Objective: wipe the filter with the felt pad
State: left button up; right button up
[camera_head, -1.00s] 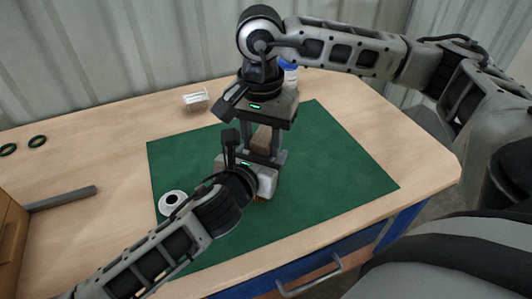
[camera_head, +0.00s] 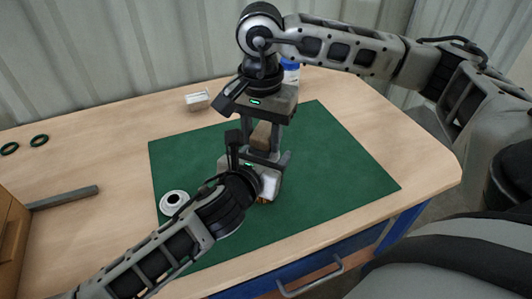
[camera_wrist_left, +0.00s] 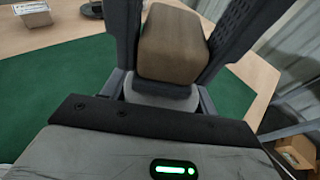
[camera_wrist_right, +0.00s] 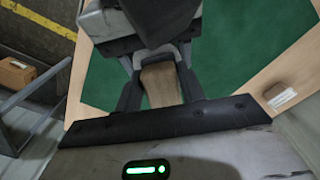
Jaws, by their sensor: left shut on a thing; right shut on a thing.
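My right gripper (camera_head: 264,150) points down over the green mat and is shut on a brown felt pad block (camera_head: 262,135). The pad also shows in the left wrist view (camera_wrist_left: 172,45) and the right wrist view (camera_wrist_right: 160,85). My left gripper (camera_wrist_left: 163,98) is just below, shut on a pale grey-white round piece (camera_wrist_left: 160,92), which looks like the filter. The pad is right at the filter's end in the left wrist view; I cannot tell whether they touch. Most of the filter is hidden by the grippers.
A white ring-shaped part (camera_head: 173,203) lies at the left of the green mat (camera_head: 340,180). A small white box (camera_head: 197,100) and a blue-capped bottle (camera_head: 290,72) stand behind. The mat's right side is clear.

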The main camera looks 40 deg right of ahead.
aim_at(268, 147)
jog(key=shift+s+a, duration=0.2)
jog(key=shift+s, duration=0.55)
jog(key=shift+s+a, duration=0.2)
jog(key=shift+s, duration=0.55)
pick_arm(q)
jog(key=shift+w+a, duration=0.1)
jog(key=shift+w, duration=0.05)
pick_arm(e)
jog(key=shift+s+a, duration=0.15)
jog(key=shift+s, duration=0.15)
pick_arm(q)
jog(key=shift+w+f, duration=0.1)
pick_arm(e)
jog(key=shift+w+d, duration=0.2)
jog(key=shift+w, duration=0.7)
pick_arm(q)
jog(key=shift+s, duration=0.3)
pick_arm(e)
jog(key=shift+w+d+r, duration=0.1)
jog(key=shift+w+d, duration=0.1)
jog(key=shift+w, duration=0.5)
jog(key=shift+w+d, duration=0.25)
jog(key=shift+w, duration=0.4)
jog(key=shift+w+d+r, duration=0.1)
jog(key=shift+w+d, duration=0.1)
jog(key=shift+w, duration=0.5)
jog(key=shift+r, duration=3.95)
